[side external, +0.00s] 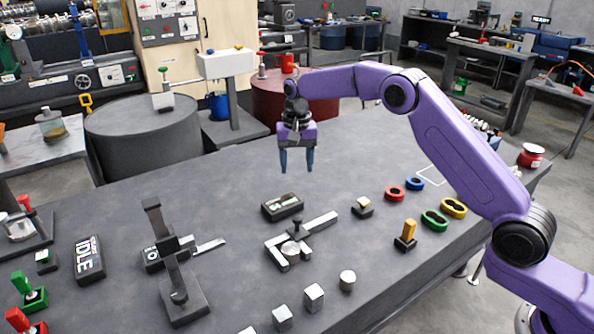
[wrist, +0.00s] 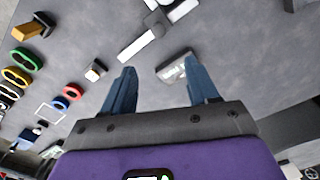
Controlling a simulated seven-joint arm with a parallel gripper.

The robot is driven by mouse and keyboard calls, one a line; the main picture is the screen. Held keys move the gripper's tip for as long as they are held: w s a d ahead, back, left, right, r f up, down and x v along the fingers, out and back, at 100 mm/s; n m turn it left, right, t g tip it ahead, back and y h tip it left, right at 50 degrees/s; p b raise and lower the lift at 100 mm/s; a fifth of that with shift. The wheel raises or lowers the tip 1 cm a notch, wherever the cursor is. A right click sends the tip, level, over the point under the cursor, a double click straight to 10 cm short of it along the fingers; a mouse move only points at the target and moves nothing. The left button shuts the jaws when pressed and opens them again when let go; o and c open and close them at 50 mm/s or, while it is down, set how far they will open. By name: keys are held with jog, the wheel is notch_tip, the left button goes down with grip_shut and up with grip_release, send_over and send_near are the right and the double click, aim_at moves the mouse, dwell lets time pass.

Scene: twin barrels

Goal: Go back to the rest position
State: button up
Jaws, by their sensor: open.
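My gripper (side external: 297,160) hangs from my purple arm above the far part of the grey table (side external: 240,180). Its two blue fingers point down and stand apart, with nothing between them. In the wrist view my gripper (wrist: 160,88) also shows open and empty. In the wrist view this block (wrist: 173,66) shows beside the right finger. No marked rest position can be made out.
A metal fixture (side external: 292,252), a dark upright stand (side external: 172,260) and an IDLE block (side external: 89,260) stand on the table. Red (side external: 395,193) and other coloured rings lie at right, near a white square outline (side external: 431,175). Two barrels, grey (side external: 145,135) and dark red (side external: 285,95), stand behind.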

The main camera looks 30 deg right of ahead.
dwell(0.3)
jog(key=s+a+r+n, duration=0.3)
jog(key=s+r+n, duration=0.1)
jog(key=s, duration=0.7)
jog(key=s+a+r+n, duration=0.3)
jog(key=s+n, duration=0.2)
jog(key=s, duration=0.5)
jog(key=s+d+f+n, duration=0.1)
jog(key=s+d+n, duration=0.3)
jog(key=s, duration=0.9)
jog(key=s+d+f+n, duration=0.1)
jog(key=s+d+n, duration=0.4)
jog(key=s, duration=0.8)
jog(key=d, duration=0.2)
jog(key=shift+d, duration=0.3)
